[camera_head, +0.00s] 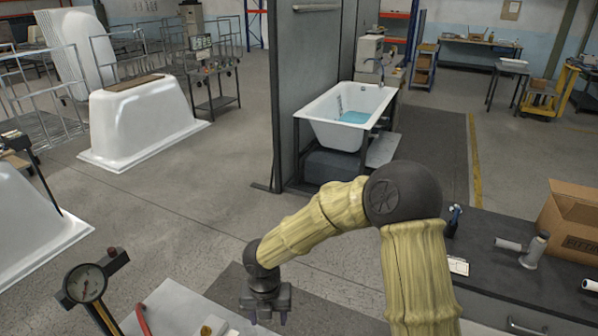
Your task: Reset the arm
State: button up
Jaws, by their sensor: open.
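My arm, in a yellowish ribbed sleeve with a dark round elbow, rises from the bottom right of the head view and bends over to the left. My gripper (267,314) hangs at its end, pointing down, near the bottom edge of the picture. Its two dark fingers are apart and I see nothing between them. It is beside the right edge of a light grey tabletop (180,304); its height above the floor is hard to tell.
A dark workbench (495,272) with a cardboard box (572,222) and a grey roller tool (534,250) stands right of my arm. A gauge (85,283) is at lower left. A white bathtub (345,113) stands beyond by a grey partition (312,75). Open floor lies between.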

jog(key=s+d+r+n+t, duration=0.1)
jog(key=s+d+r+n, duration=0.1)
jog(key=d+n, duration=0.6)
jog(key=s+d+r+n, duration=0.3)
jog(key=d+n, duration=0.6)
jog(key=n, duration=0.6)
jog(key=s+d+r+n+t, duration=0.1)
jog(key=s+d+r+n, duration=0.1)
jog(key=d+r+n, duration=0.3)
jog(key=d+n, duration=0.3)
jog(key=n, duration=0.4)
jog(key=shift+s+d+t, duration=0.3)
jog(key=shift+s+d, duration=0.05)
